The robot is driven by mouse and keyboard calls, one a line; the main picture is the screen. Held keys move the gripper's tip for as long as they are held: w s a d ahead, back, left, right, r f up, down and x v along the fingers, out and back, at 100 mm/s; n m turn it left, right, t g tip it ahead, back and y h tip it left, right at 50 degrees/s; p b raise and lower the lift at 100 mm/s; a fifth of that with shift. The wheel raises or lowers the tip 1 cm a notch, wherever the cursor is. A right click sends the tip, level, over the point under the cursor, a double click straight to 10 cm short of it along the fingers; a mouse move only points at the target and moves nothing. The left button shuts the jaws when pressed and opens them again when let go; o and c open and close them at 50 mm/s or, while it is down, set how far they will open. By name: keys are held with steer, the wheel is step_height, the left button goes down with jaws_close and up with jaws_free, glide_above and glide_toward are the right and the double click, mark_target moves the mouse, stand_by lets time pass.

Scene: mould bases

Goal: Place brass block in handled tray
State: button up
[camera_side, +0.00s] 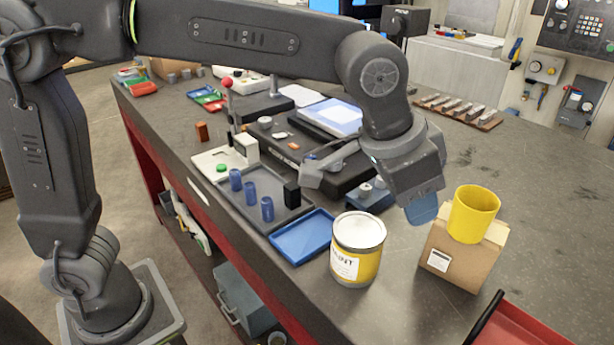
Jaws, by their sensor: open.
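My gripper (366,196) hangs over the work table, its two fingers spread wide. One finger is at the left near the black plate, the other at the right with a blue tip. No block shows clearly between them. A shallow dark grey tray (288,222) holds several blue cylinders and a black block. A shallow blue tray (301,240) lies in front of it. I cannot make out handles on either tray.
A yellow paint can (357,262) stands right of the blue tray. A cardboard box (463,262) with a yellow cup (474,213) is at the right. A blue fixture with grey knobs (369,197) sits below my gripper.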

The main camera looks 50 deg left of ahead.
steer(key=s+a+n, duration=0.1)
steer(key=s+a, duration=0.1)
steer(key=a, duration=0.3)
steer(key=s+a+n+t+y, duration=0.1)
steer(key=s+a, duration=0.1)
steer(key=a, duration=0.3)
steer(key=s+a+n, duration=0.1)
steer(key=s+a, duration=0.2)
steer(key=a, duration=0.3)
steer(key=s+a+f+n+y, duration=0.1)
steer(key=s+a+f+n, duration=0.2)
steer(key=s+a, duration=0.5)
steer(key=shift+s+f, duration=0.5)
steer(key=shift+f, duration=0.3)
